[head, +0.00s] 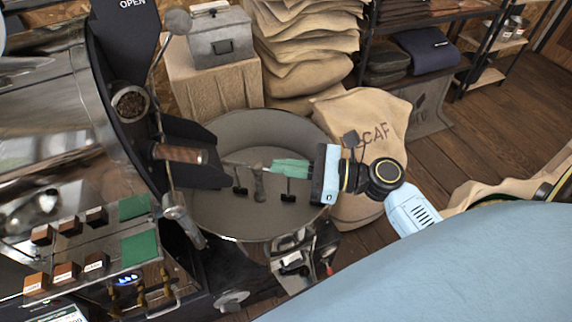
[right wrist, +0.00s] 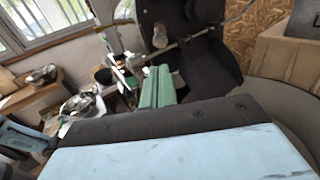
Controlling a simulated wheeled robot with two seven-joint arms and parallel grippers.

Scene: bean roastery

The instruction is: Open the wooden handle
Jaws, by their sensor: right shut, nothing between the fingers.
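The wooden handle (head: 180,153) is a short brown cylinder on the dark front of the roaster, beside the black discharge chute, in the head view. My right gripper (head: 274,166) has green fingers that are closed together, with nothing between them. It is above the round cooling tray (head: 215,215), to the right of the handle and apart from it. In the right wrist view the green fingers (right wrist: 157,88) point toward the dark roaster front, and I cannot make out the wooden handle there.
A metal lever with a ball end (head: 178,22) stands upright beside the handle. The roaster's control panel (head: 90,255) is at lower left. A decaf sack (head: 372,115) stands behind my right arm, near stacked sacks (head: 305,50) and a grey metal box (head: 221,38).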

